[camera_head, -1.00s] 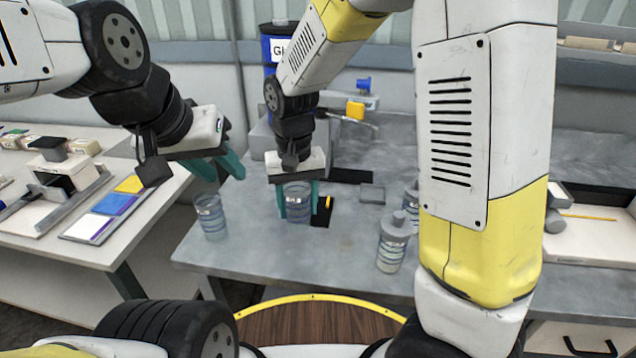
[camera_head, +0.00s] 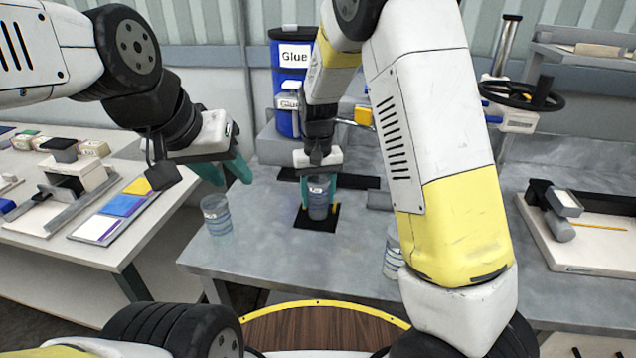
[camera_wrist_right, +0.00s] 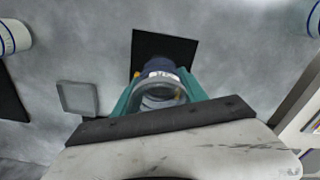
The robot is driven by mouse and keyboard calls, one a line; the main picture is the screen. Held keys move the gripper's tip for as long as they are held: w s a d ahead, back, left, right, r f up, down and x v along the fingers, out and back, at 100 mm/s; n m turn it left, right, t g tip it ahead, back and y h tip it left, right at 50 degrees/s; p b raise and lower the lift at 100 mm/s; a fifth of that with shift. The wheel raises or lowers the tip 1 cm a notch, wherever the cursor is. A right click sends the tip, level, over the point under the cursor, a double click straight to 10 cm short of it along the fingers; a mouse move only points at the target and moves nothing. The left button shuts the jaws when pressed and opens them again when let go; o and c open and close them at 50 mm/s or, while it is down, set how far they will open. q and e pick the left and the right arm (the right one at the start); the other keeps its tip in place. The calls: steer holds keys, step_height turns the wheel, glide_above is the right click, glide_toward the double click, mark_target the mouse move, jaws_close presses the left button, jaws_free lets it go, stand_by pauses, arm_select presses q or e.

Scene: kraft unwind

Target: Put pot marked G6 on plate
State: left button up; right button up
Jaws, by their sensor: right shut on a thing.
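My right gripper (camera_head: 318,192) is shut on a clear pot with blue bands (camera_head: 318,208). Its small label is too blurred to read, also in the right wrist view, where the pot (camera_wrist_right: 160,92) sits between the teal fingers. A flat black square plate (camera_head: 301,221) lies on the grey bench. The held pot is upright over the plate; I cannot tell whether it touches it. Another banded pot (camera_head: 216,216) stands left of the plate, its label unreadable. My left gripper (camera_head: 226,172) is open and empty above the bench's left edge.
A further pot (camera_head: 391,258) stands partly behind my right arm. A side table (camera_head: 130,225) is at left, a tray (camera_head: 590,262) at right.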

steer(key=shift+f, duration=0.1)
steer(key=o, duration=1.4)
steer(key=shift+o, duration=0.2)
step_height(320, 180, up, 12)
steer(key=s+d+r+t+y, duration=0.1)
steer(key=s+d+r+t, duration=0.2)
steer(key=s+d, duration=0.4)
steer(key=s+d+r+m+t+y, duration=0.1)
steer(key=s+d+r+t, duration=0.2)
steer(key=s, duration=1.1)
steer(key=shift+s+d+r+m, duration=0.25)
steer(key=shift+d+r, duration=1.05)
steer(key=shift+d, duration=0.8)
